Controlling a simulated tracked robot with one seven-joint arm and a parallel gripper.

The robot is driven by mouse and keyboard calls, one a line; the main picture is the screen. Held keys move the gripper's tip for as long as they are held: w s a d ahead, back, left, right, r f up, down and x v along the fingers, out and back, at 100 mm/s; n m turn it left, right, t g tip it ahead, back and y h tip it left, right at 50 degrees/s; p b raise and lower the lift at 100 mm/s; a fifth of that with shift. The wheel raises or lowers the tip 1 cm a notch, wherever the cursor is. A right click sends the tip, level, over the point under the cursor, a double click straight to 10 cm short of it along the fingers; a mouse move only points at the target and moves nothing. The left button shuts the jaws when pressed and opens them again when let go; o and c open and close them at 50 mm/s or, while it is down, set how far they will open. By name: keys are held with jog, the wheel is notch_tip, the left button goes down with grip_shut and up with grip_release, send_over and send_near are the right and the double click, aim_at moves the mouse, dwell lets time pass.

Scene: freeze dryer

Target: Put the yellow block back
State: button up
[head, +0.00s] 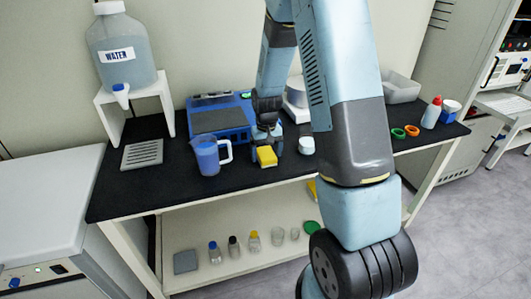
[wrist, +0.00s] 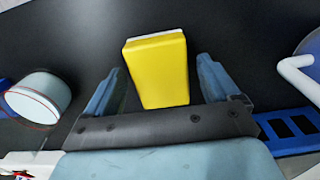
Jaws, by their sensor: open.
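The yellow block (head: 266,156) is on the black bench top, between the blue jug and a small white-topped container. In the wrist view the yellow block (wrist: 158,70) has a pale layer along its far edge. My gripper (head: 268,138) is low over the bench at the block. In the wrist view its two blue fingers stand apart, one on each side of the block's near part, with a visible gap on both sides. My gripper is open and holds nothing. Another yellow thing (head: 312,189) shows below the bench top, mostly hidden by my arm.
The blue jug (head: 207,157) stands close left of the block. The white-topped container (head: 306,145) is close right. A blue device (head: 219,119) sits behind. Bottles and jars line the lower shelf (head: 240,270). The bench's front left is clear.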

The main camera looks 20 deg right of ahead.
jog(key=shift+r, duration=0.1)
notch_tip(320, 180, up, 11)
notch_tip(320, 180, up, 10)
jog(key=t, duration=0.1)
send_over(266, 153)
jog(key=s, duration=0.6)
jog(key=s+r+t, duration=0.2)
jog(key=s+r, duration=0.4)
jog(key=s, duration=0.5)
jog(key=s+r+t, duration=0.2)
jog(key=s+r, duration=0.4)
jog(key=s, duration=0.5)
jog(key=shift+s+a+t, duration=0.15)
jog(key=shift+t, duration=0.15)
jog(key=shift+r, duration=0.1)
dwell(0.5)
